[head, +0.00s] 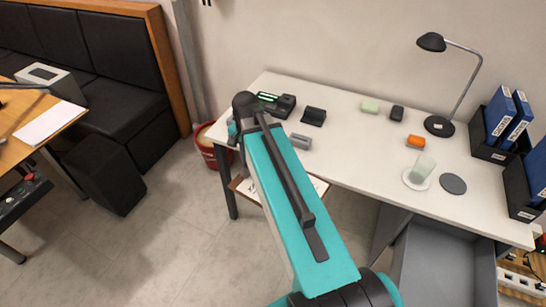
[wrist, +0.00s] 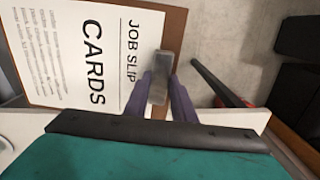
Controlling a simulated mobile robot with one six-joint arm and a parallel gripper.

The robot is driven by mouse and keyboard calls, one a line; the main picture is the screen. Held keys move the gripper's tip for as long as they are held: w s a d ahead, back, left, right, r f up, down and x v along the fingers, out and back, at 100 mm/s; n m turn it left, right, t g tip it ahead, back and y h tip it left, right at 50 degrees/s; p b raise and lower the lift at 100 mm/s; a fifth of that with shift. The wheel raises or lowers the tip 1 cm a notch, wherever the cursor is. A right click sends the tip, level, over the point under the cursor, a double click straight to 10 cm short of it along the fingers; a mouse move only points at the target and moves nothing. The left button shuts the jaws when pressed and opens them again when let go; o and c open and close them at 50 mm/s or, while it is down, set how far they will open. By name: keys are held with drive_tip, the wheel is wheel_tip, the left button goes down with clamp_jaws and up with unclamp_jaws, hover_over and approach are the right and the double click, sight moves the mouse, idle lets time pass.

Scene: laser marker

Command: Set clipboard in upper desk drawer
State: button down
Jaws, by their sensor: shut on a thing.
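The clipboard (wrist: 178,28) is a brown board with a white sheet reading "JOB SLIP CARDS" and a metal clip. My gripper (wrist: 162,88), with purple fingers, is shut on it at the clip end. In the head view, parts of the clipboard (head: 320,184) show on both sides of my teal arm, in front of the desk's front edge and lower than its top; my gripper is hidden there. The desk drawer (head: 440,265) at the lower right is pulled open; it is grey, and its visible inside looks empty.
The white desk (head: 350,150) carries a lamp (head: 438,125), a glass on a coaster (head: 422,168), an orange item (head: 415,141) and blue binders (head: 500,115). A red bin (head: 207,150) stands left of the desk. The floor (head: 170,230) at left is clear.

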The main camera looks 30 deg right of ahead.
drive_tip(key=w+a+f+n, duration=0.1)
drive_tip(key=a+f+n, duration=0.1)
drive_tip(key=a+n, duration=0.8)
drive_tip(key=n, duration=0.2)
drive_tip(key=shift+w+a+n, duration=0.25)
drive_tip(key=shift+w+n, duration=0.05)
drive_tip(key=shift+w, duration=0.1)
drive_tip(key=shift+s, duration=0.1)
